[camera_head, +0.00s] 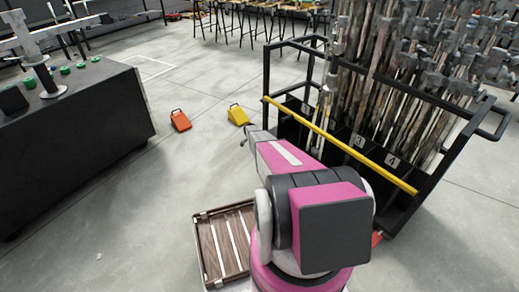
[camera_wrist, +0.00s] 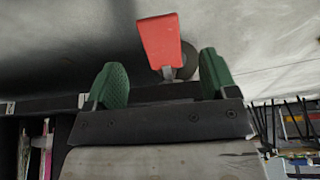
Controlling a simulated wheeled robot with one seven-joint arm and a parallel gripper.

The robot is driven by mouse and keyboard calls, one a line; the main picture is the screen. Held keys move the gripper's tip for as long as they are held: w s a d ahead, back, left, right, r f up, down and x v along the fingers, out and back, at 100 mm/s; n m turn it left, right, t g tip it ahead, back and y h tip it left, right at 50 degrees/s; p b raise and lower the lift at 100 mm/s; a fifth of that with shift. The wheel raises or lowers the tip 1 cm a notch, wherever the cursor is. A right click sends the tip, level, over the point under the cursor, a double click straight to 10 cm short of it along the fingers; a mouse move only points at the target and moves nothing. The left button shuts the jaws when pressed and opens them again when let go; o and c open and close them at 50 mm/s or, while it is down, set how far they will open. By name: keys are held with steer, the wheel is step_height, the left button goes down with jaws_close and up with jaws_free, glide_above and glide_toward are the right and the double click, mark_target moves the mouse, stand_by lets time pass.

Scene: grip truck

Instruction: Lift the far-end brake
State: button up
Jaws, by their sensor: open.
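A red brake pedal (camera_wrist: 160,38) with a dark wheel (camera_wrist: 187,62) beside it shows in the wrist view, near the picture's top middle. My gripper (camera_wrist: 159,62) is open, with one green finger on each side of the pedal's lower part. I cannot tell whether the fingers touch it; gaps show on both sides. The truck (camera_head: 318,131) is a black frame with a yellow bar, loaded with upright metal stands. In the head view my pink arm covers my gripper and part of the truck's base. A small red part (camera_head: 377,238) shows low at its near end.
An orange wedge (camera_head: 180,121) and a yellow wedge (camera_head: 238,115) lie on the floor left of the truck. A wooden slatted crate (camera_head: 205,250) lies beside my arm. A dark bench (camera_head: 75,140) stands at left.

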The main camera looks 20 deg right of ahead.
steer(key=x, duration=0.6)
